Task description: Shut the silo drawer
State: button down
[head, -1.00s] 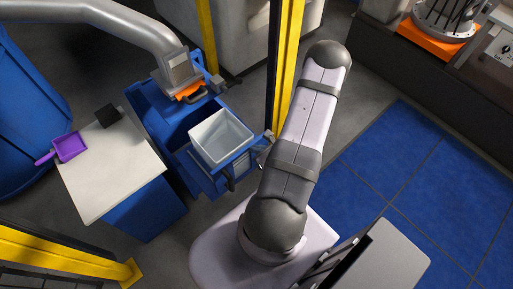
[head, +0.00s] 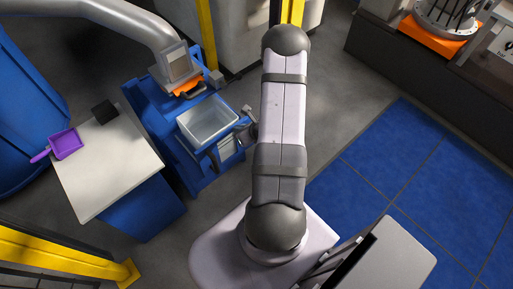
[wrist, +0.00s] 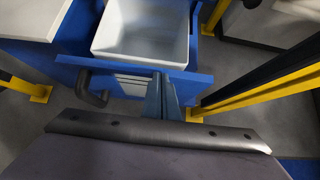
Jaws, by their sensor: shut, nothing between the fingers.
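The silo drawer (head: 229,151) is blue and holds a pale open bin (head: 207,121). It stands partly out of the blue silo base (head: 150,105) in the head view. In the wrist view the drawer front (wrist: 202,80) faces me, with a dark handle (wrist: 90,92) on its left and the white bin (wrist: 145,38) behind it. My gripper (wrist: 161,88) is shut and empty, its fingers at the drawer front, right of the handle. I cannot tell for sure whether they touch it. In the head view my forearm hides part of my gripper.
A white-topped table (head: 104,165) with a purple scoop (head: 64,144) and a black block (head: 104,112) stands left of the drawer. A grey duct with an orange-trimmed end (head: 181,76) hangs over the silo. Yellow posts (wrist: 265,85) stand to the right. Floor in front is clear.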

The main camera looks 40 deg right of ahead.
jog(key=w+b, duration=0.4)
jog(key=w, duration=1.2)
jog(key=shift+w+b, duration=0.35)
jog(key=shift+w, duration=0.05)
jog(key=shift+s+f, duration=0.1)
jog(key=shift+s, duration=0.05)
jog(key=s+f+b+v, duration=0.1)
jog(key=b+v, duration=0.1)
jog(key=v, duration=1)
jog(key=shift+s+b, duration=0.4)
jog(key=shift+s, duration=0.2)
jog(key=shift+f, duration=0.15)
